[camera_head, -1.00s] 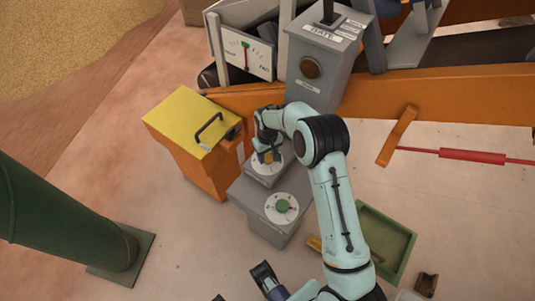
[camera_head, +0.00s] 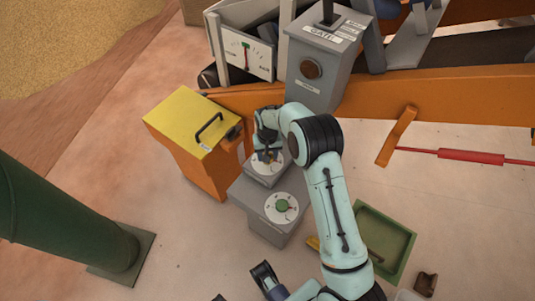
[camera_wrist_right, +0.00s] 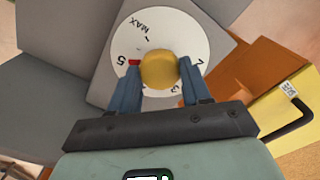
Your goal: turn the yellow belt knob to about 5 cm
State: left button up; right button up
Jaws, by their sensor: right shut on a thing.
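The yellow belt knob (camera_wrist_right: 159,69) sits at the middle of a white dial (camera_wrist_right: 181,30) marked with numbers and MAX. A red pointer mark (camera_wrist_right: 134,62) at the knob's edge lies beside the 5. My right gripper (camera_wrist_right: 160,82) has its two blue fingers on either side of the knob and is shut on it. In the head view, my right gripper (camera_head: 267,154) is over the rear dial and mostly covers the knob. My left gripper (camera_head: 241,286) is at the bottom edge, fingers apart, with nothing seen between them.
A green knob (camera_head: 282,205) on a second dial is just in front. An orange bin with a yellow lid (camera_head: 190,118) stands close on the left. The grey GATE box (camera_head: 320,65) stands behind. A green tray (camera_head: 405,245) lies to the right.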

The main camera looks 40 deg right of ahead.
jog(key=o, duration=1.1)
jog(key=shift+c, duration=0.2)
jog(key=shift+r, duration=0.1)
notch_tip(320, 180, up, 13)
jog(key=p, duration=0.1)
jog(key=shift+p, duration=0.35)
